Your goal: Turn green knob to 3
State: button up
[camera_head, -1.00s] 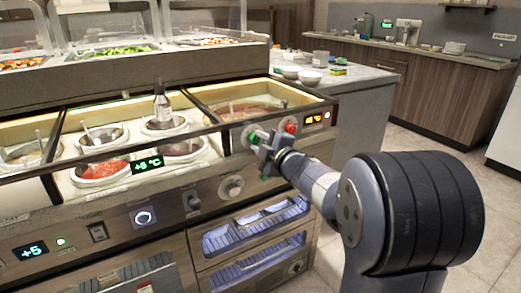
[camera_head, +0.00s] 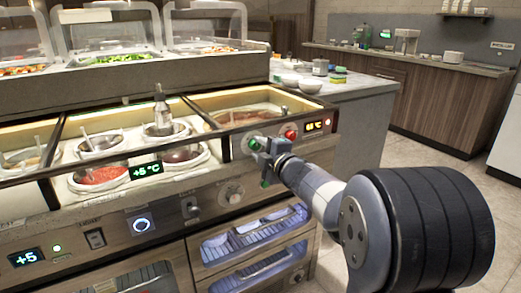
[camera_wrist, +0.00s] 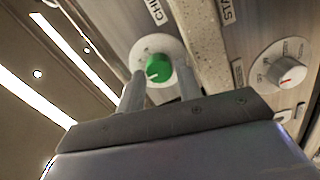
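The green knob (camera_head: 254,144) is on the sloped front panel, left of a red knob (camera_head: 291,134). In the wrist view the green knob (camera_wrist: 158,68) sits on a round white dial (camera_wrist: 152,52) with a pale pointer line on its face. The dial's numbers are too small to read.
A white knob (camera_wrist: 285,72) with a red mark is to the right in the wrist view. A lit display (camera_head: 318,125) is right of the red knob. Sauce wells with a bottle (camera_head: 162,110) lie behind the front rail. Open floor lies to the right.

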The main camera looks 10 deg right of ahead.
jog(key=shift+o, duration=1.4)
jog(key=p+v, duration=0.2)
jog(key=v, duration=0.9)
jog(key=shift+w, duration=0.1)
jog(key=b+x, duration=0.2)
jog(key=x, duration=0.9)
